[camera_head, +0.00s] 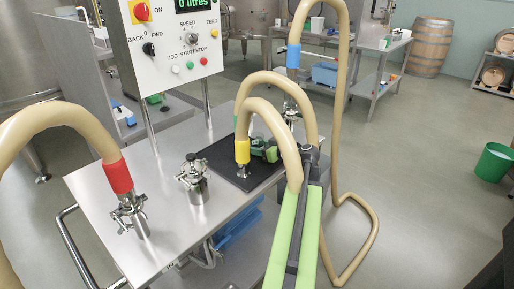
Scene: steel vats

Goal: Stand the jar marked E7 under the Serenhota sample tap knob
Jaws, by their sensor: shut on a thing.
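My green and black arm reaches from the bottom edge over the steel cart. Its far end, with my gripper (264,150), shows as small green and dark parts above the black mat (226,167). Tan hoses partly hide it. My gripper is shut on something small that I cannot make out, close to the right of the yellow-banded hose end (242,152). I cannot read an E7 mark on anything. No sample tap knob or Serenhota label can be made out.
The steel cart (160,168) carries a control box (172,45), a clamped steel fitting (194,180) and a red-banded hose end (118,177). A tan hose loops down to the floor at right. A green bin (493,163) stands far right; the floor before it is clear.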

